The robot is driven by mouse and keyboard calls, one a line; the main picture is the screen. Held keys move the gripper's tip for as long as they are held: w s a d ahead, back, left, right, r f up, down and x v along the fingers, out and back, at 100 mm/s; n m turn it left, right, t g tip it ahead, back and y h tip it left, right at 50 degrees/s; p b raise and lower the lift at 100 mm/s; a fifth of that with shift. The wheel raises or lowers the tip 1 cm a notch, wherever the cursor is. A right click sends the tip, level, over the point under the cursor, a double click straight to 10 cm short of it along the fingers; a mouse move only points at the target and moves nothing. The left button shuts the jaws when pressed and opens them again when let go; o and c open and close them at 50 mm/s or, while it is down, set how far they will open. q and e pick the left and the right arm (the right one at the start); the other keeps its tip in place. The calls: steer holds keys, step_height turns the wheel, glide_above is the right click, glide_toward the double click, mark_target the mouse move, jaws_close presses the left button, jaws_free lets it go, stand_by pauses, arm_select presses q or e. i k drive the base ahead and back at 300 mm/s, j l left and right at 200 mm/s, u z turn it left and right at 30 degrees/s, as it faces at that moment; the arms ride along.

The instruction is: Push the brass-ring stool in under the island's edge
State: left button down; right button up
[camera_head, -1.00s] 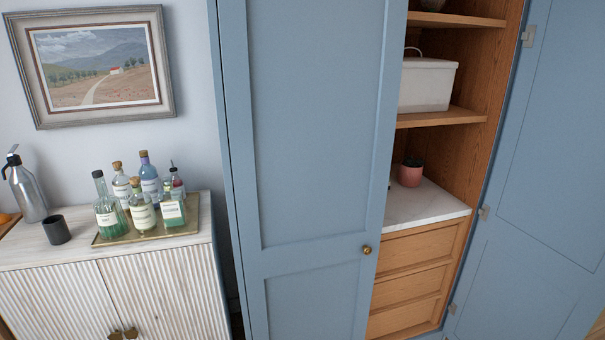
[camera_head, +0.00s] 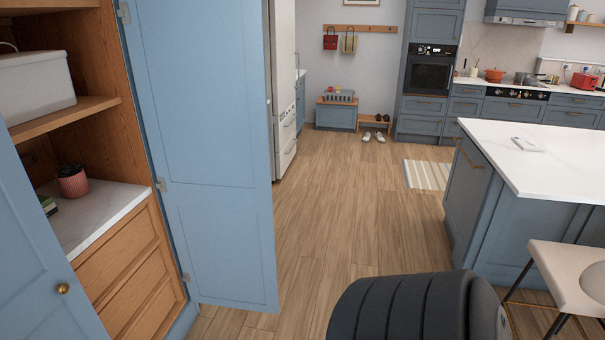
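A stool with a pale seat (camera_head: 562,272) stands at the lower right, partly cut off by the picture's edge. Thin dark legs and a brass-coloured bar show below the seat; the rest of its base is hidden or out of view. The island (camera_head: 468,200) has a white top (camera_head: 560,160) and blue-grey sides, and stands just behind the stool. The seat looks lower than the island's top; I cannot tell how far it reaches under the edge. Neither gripper is in view. A black ribbed part of my own arm shows at the bottom.
An open blue larder door (camera_head: 205,150) stands to the left, beside wooden shelves and drawers (camera_head: 130,270). A clear wooden floor (camera_head: 340,205) runs between the door and the island. A striped mat (camera_head: 428,175) lies beyond. A small white object (camera_head: 525,144) lies on the island.

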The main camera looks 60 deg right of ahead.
mark_target(573, 275)
steer(key=z, duration=3.9)
